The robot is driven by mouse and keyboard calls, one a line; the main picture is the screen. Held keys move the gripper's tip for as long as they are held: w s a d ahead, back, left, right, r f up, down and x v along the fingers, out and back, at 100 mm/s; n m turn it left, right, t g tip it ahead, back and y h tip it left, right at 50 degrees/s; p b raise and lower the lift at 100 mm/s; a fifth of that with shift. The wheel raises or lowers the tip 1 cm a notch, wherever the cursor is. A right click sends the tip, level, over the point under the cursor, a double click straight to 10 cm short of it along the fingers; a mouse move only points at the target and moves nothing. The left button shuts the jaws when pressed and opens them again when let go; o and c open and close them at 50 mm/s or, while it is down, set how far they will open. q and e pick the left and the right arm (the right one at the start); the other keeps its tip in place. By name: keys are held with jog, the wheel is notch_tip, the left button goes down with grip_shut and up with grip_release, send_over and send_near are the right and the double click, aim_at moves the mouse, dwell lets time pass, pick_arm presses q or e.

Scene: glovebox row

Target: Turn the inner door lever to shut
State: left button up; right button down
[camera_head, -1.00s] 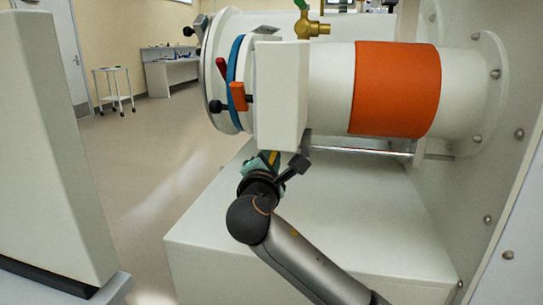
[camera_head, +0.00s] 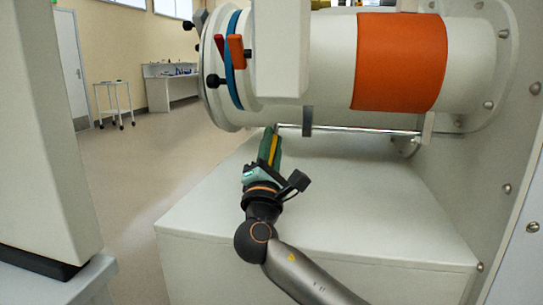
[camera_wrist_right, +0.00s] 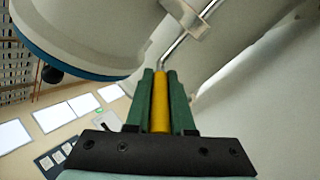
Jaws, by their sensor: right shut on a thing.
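The inner door lever is a bent metal rod with a yellow grip (camera_wrist_right: 160,101). Its shiny rod (camera_head: 350,129) runs level beneath the white cylinder, through a grey block. The yellow grip (camera_head: 273,149) hangs from the rod's left end, steeply down toward me. My right gripper (camera_head: 271,146) is shut on this grip; its green fingers clasp both sides. In the right wrist view the fingers (camera_wrist_right: 165,100) flank the grip, and the rod bends away beyond the tips. The inner door itself cannot be made out. My left gripper is not in view.
The white cylinder (camera_head: 333,60) has an orange band (camera_head: 400,62) and, at its left end, a round door with a blue ring and red and orange levers (camera_head: 236,49). A white box-shaped part (camera_head: 281,55) hangs before it. A white block (camera_head: 330,220) stands below. A white panel (camera_head: 40,130) fills the left.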

jog(key=shift+f, duration=0.1)
jog(key=c, duration=0.8)
grip_release()
jog(key=p+v, duration=0.1)
jog(key=v, duration=1)
jog(key=shift+p, duration=0.3)
jog(key=shift+s+a+f, duration=0.1)
jog(key=shift+s+f, duration=0.2)
jog(key=shift+s, duration=0.3)
